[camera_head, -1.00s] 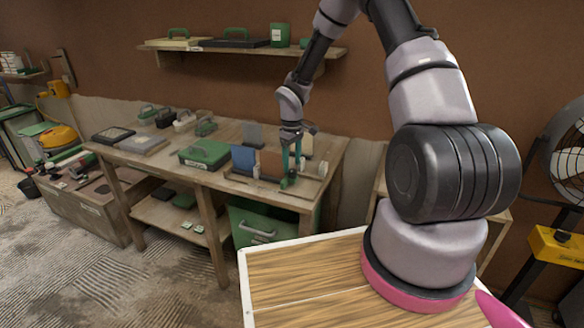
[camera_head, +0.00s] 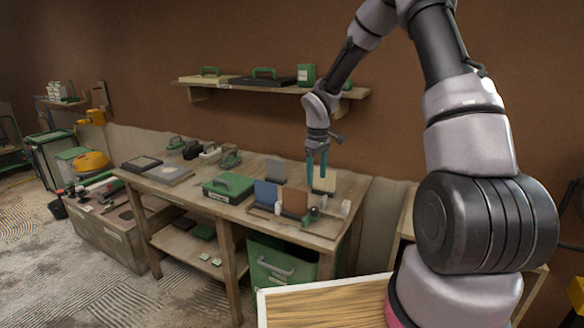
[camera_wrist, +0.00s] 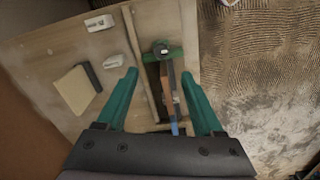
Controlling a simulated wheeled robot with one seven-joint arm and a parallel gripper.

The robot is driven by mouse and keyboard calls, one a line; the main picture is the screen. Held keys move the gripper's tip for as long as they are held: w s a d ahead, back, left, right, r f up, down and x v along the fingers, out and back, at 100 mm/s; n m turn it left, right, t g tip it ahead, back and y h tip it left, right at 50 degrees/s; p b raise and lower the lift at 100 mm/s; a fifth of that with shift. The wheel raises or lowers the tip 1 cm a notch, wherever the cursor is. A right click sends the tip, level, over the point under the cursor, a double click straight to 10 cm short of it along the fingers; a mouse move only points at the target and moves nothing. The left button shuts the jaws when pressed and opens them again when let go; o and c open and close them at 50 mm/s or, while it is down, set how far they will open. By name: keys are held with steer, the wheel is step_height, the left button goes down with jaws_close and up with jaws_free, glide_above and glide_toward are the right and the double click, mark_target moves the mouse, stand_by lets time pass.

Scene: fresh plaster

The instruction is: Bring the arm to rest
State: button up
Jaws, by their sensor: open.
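My gripper (camera_head: 317,170) is open and empty, its teal fingers pointing down above the right end of the wooden workbench (camera_head: 190,188). In the head view the fingertips overlap the area near a rack with coloured panels. In the wrist view, my gripper (camera_wrist: 165,100) has its two fingers spread on either side of the rack, which holds a brown panel (camera_wrist: 167,88) and a green-handled tool (camera_wrist: 162,52). The fingers appear apart from these things. My arm reaches up from the lower right and bends over toward the bench.
A blue panel (camera_head: 266,193), a brown panel (camera_head: 294,202) and a green case (camera_head: 228,186) are on the bench. A wall shelf (camera_head: 270,89) is behind my arm. White blocks (camera_wrist: 99,23) lie beside the rack. A green crate (camera_head: 275,262) stands below.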

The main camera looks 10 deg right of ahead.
steer(key=s+d+r+m+t, duration=0.1)
steer(key=s+d+r+m, duration=0.3)
steer(key=r, duration=0.6)
steer(key=s+r+m+t, duration=0.1)
steer(key=s+r+t, duration=0.1)
steer(key=s+r, duration=0.65)
steer(key=s+r+m+t+y, duration=0.2)
steer(key=s+r+m+t, duration=0.2)
steer(key=s+r, duration=0.9)
steer(key=s+m, duration=0.2)
steer(key=s, duration=0.1)
steer(key=shift+r+m, duration=0.15)
steer(key=shift+m, duration=0.15)
steer(key=shift+s, duration=0.1)
